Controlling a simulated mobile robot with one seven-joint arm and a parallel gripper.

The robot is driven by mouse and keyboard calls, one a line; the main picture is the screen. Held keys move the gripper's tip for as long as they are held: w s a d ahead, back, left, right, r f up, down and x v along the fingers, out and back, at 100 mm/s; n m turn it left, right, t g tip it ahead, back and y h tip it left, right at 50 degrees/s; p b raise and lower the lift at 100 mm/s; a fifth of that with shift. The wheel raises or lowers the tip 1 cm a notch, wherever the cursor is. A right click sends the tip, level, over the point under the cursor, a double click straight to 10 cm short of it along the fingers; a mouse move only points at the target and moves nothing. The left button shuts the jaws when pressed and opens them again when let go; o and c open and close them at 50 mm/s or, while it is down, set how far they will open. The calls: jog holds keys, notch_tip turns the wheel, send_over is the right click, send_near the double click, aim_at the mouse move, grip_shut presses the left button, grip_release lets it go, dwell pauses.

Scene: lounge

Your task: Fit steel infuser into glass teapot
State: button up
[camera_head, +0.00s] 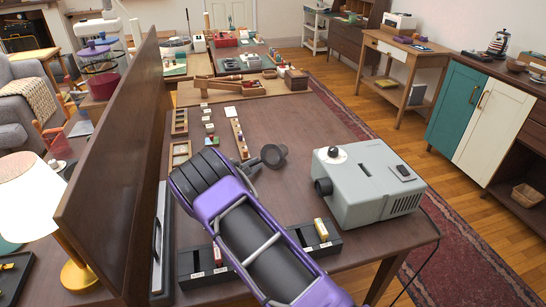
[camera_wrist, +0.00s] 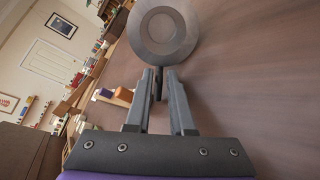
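A dark grey round metal piece (camera_head: 272,155) with a stem shows beside the end of my arm, above the table in the head view. In the wrist view the same sort of round grey disc (camera_wrist: 163,35), with concentric rings, lies just beyond my fingertips. It seems to be the steel infuser. My gripper (camera_wrist: 159,75) has its two fingers close together, with a narrow dark part between the tips, apparently the stem. I cannot make out a glass teapot in either view.
A grey projector-like box (camera_head: 368,187) stands on the brown table (camera_head: 290,115) to the right. Black trays (camera_head: 318,240) lie at the near edge. A tall wooden panel (camera_head: 115,170) borders the left side. Small boxes and blocks (camera_head: 238,135) lie behind my arm.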

jog(key=shift+w+d+f, duration=0.15)
jog(key=shift+w+d, duration=0.15)
jog(key=shift+w, duration=0.2)
grip_shut()
dwell(1.1)
